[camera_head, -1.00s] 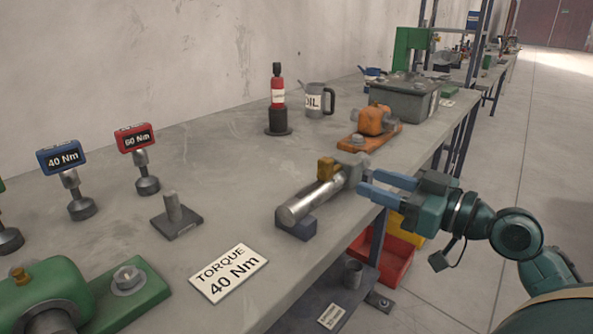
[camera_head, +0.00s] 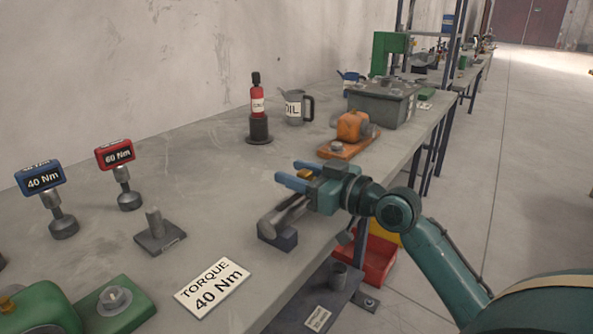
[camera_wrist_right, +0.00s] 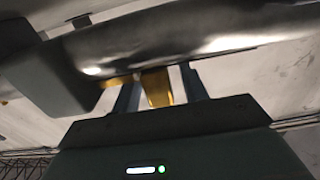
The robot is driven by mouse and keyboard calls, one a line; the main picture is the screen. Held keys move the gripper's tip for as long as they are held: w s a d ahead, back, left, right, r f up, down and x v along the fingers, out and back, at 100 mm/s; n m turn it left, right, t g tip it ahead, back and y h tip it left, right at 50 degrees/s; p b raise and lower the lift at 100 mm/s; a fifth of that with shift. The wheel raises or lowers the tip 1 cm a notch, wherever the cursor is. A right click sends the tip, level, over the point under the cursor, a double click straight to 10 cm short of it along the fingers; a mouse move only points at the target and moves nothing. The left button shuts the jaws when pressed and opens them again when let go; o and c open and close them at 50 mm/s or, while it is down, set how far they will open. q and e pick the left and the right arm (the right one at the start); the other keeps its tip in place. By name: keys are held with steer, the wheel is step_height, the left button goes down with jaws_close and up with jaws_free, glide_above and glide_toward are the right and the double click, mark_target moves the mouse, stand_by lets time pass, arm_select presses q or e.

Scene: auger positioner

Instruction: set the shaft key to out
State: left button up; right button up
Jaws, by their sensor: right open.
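The steel shaft (camera_head: 282,216) lies on a dark support block (camera_head: 278,237) near the bench's front edge. My right gripper (camera_head: 298,174) is over the shaft in the head view, its two blue fingers apart and pointing left, and it hides much of the shaft. In the right wrist view the shaft (camera_wrist_right: 190,40) crosses the top. A brass piece, which looks like the shaft key (camera_wrist_right: 157,90), shows between the two fingers; I cannot tell whether they touch it. My left gripper is in neither view.
An orange unit (camera_head: 353,126) stands behind the gripper. A torque card (camera_head: 212,287) and a bolt on a plate (camera_head: 157,232) lie to the left. The bench between is clear.

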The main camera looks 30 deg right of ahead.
steer(key=shift+w+a, duration=0.1)
steer(key=shift+w, duration=0.05)
jaws_close()
stand_by(0.4)
